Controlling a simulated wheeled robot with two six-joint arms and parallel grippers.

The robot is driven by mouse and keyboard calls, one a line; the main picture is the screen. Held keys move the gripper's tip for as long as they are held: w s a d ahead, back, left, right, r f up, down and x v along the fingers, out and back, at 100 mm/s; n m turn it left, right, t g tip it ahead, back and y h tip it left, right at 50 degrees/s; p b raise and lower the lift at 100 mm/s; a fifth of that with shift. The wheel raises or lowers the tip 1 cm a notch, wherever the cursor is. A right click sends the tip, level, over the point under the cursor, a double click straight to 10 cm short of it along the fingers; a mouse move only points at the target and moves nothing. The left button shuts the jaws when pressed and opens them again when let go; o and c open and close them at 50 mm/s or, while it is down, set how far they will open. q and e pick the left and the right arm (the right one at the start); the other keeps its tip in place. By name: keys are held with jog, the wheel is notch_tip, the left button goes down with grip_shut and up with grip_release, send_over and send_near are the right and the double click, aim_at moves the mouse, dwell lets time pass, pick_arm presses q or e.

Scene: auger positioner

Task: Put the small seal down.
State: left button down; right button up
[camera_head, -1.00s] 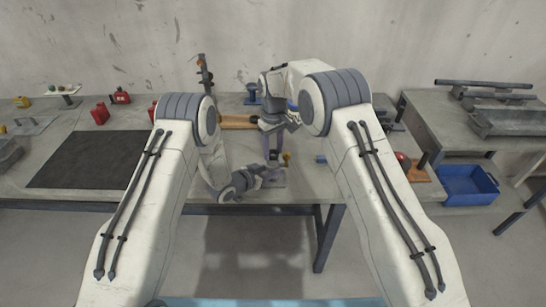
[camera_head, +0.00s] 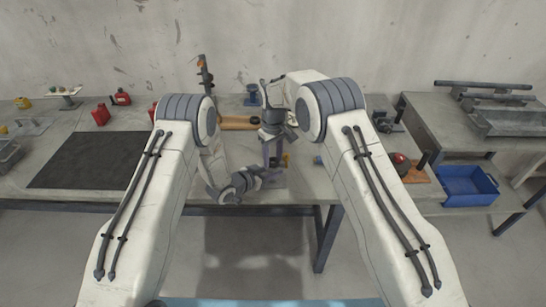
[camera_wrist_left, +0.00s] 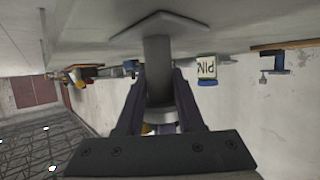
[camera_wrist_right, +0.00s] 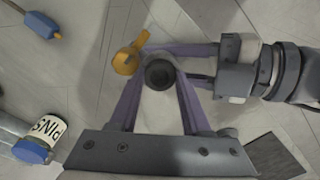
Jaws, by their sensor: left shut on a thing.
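A grey post (camera_wrist_left: 157,75) with a flat angular base (camera_wrist_left: 160,30) stands in the left wrist view, which looks upside down. My left gripper (camera_wrist_left: 160,100) is shut on this post from the side; it also shows in the head view (camera_head: 270,178). My right gripper (camera_wrist_right: 160,68) points down over the post's top, its fingers on either side of a small dark ring (camera_wrist_right: 159,75). This ring looks like the small seal. I cannot tell whether the fingers press on it or whether it rests on the post. In the head view my right gripper (camera_head: 273,150) hides the ring.
A yellow part (camera_wrist_right: 127,60) lies close beside the post. A jar (camera_wrist_right: 38,138) with a blue lid is nearby. A wooden board (camera_head: 236,126) with a dark ring (camera_head: 255,120) lies behind. A black mat (camera_head: 85,160) is at left; a blue bin (camera_head: 468,187) is at right.

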aim_at(273, 161)
pick_arm(q)
jog(key=shift+d+r, duration=0.25)
pick_arm(e)
jog(key=o, duration=0.4)
jog(key=shift+s+d+f, duration=0.1)
jog(key=shift+d+f, duration=0.05)
jog(key=shift+f, duration=0.8)
pick_arm(q)
jog(key=shift+w+a+f, duration=0.1)
jog(key=shift+w+f, duration=0.05)
pick_arm(e)
notch_tip(273, 161, up, 14)
jog(key=s+a+r, duration=0.3)
jog(key=s+r, duration=0.2)
jog(key=s, duration=0.4)
pick_arm(q)
jog(key=shift+c, duration=2.2)
grip_release()
pick_arm(e)
jog(key=shift+y, duration=0.5)
jog(key=s+d, duration=0.2)
jog(key=s, duration=0.8)
jog(key=s+d, duration=0.3)
jog(key=s, duration=0.7)
jog(key=s+d+f, duration=0.1)
jog(key=s+d, duration=0.1)
jog(key=s, duration=0.8)
jog(key=shift+s+d, duration=0.3)
